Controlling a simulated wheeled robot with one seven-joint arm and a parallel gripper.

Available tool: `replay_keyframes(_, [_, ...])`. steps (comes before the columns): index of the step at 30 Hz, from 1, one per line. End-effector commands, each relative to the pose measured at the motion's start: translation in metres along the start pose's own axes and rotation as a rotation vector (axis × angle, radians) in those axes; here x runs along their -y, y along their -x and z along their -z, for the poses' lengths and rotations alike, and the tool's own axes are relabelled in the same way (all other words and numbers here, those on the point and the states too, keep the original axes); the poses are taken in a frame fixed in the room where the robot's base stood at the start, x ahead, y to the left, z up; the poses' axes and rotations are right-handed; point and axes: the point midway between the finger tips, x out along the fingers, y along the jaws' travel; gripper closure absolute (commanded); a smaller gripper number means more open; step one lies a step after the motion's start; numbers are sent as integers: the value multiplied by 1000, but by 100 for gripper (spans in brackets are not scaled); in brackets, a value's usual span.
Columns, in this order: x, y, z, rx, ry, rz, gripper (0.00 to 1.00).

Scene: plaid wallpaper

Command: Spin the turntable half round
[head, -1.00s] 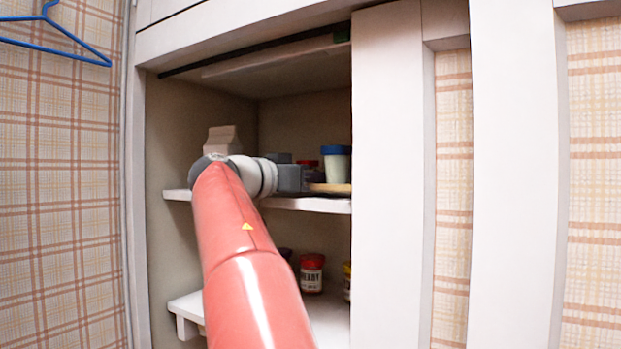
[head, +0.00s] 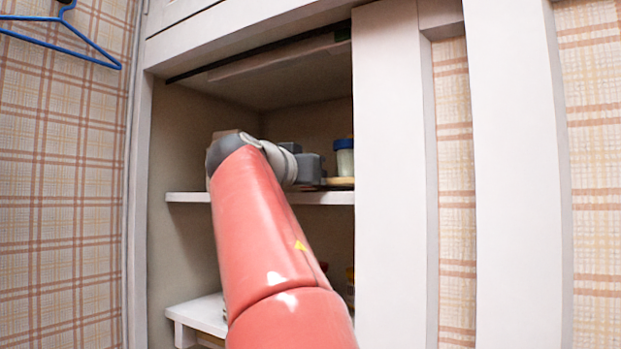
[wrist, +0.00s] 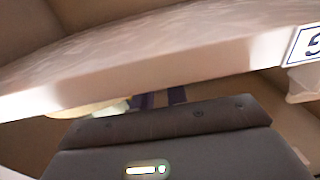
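The turntable (head: 342,182) is a tan disc on the upper cupboard shelf; only a sliver shows beside the white door panel. A blue-lidded jar (head: 344,157) stands over it, partly cut off by the panel. My gripper (head: 316,170) is grey and reaches in at shelf height, close to the disc's left side. It hides much of the disc, and contact cannot be told. In the wrist view two dark fingers (wrist: 161,98) show with a gap between them, their ends hidden behind a pale slab. A yellowish edge (wrist: 88,109), perhaps the turntable, lies left of them.
The upper shelf (head: 325,198) is bare at its front edge. The white door panel (head: 388,180) closes off the right side. A lower shelf (head: 205,314) lies below. A pale slab with a label (wrist: 180,55) crosses the wrist view close to my gripper.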

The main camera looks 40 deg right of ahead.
Motion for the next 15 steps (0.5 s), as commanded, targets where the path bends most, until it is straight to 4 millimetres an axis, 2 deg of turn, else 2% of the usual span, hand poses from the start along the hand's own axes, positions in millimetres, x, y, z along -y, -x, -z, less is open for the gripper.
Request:
replay_keyframes(1, [-1,0,0,0,-1,-2,78])
replay_keyframes(4, [0,0,0,0,-1,-1,67])
replay_keyframes(11, [0,0,0,0,-2,0,67])
replay_keyframes(15, [1,9,-1,0,-3,3,67])
